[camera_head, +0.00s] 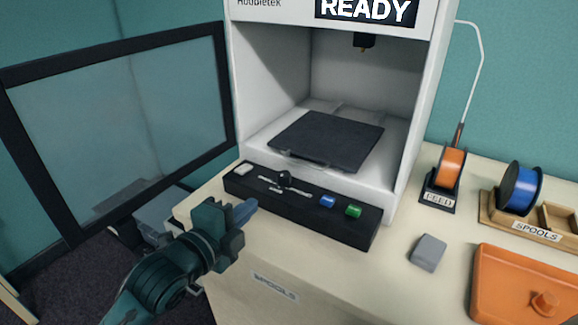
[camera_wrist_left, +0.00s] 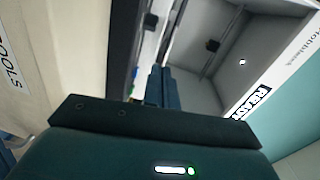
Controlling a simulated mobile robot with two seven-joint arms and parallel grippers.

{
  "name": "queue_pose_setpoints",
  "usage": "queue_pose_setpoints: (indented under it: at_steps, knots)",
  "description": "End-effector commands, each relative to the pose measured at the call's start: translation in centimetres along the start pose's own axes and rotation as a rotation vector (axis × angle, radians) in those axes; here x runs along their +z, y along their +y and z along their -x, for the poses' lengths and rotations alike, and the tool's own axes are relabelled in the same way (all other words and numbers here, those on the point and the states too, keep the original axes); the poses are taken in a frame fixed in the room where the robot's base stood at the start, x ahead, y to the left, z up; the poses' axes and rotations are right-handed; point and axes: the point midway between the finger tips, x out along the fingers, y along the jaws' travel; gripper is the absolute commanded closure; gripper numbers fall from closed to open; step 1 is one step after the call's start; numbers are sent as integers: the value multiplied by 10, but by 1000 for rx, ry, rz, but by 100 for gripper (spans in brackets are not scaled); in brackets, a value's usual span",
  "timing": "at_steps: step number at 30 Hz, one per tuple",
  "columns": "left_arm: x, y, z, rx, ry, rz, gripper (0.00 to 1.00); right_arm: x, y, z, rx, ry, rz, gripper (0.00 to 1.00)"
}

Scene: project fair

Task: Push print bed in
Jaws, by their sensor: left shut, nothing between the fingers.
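The print bed (camera_head: 327,139) is a dark flat plate inside the white printer (camera_head: 408,140). It lies on the printer floor with a small handle at its front edge, near the printer's opening. The printer door (camera_head: 118,118), a clear panel in a black frame, stands swung open to the left. My left gripper (camera_head: 250,207) is shut and empty, in front of the left part of the black control panel and apart from the bed. In the left wrist view its shut fingers (camera_wrist_left: 160,84) point toward the printer's open interior. My right gripper is not in view.
The control panel (camera_head: 303,212) with a slider and white, blue and green buttons lies before the opening. To the right are a grey block (camera_head: 428,253), an orange lidded box (camera_head: 525,285), an orange feed spool (camera_head: 449,168) and a blue spool (camera_head: 520,188).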

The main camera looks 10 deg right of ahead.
Motion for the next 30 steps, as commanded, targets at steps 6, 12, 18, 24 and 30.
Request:
queue_pose_setpoints:
  at_steps: [6, 12, 18, 24, 30]
  knots:
    - [-1, -10, -13, -3, 11, -82, 100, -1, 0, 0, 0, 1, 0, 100]
    - [-2, -11, -45, -4, 10, -79, 100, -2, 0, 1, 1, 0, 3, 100]
    - [-3, -11, -84, -4, 11, -77, 100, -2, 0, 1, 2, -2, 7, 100]
    - [-3, -15, -117, -5, 10, -77, 100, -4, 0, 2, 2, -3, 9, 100]
    - [-3, -21, -136, -4, 9, -77, 100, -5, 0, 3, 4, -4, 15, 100]
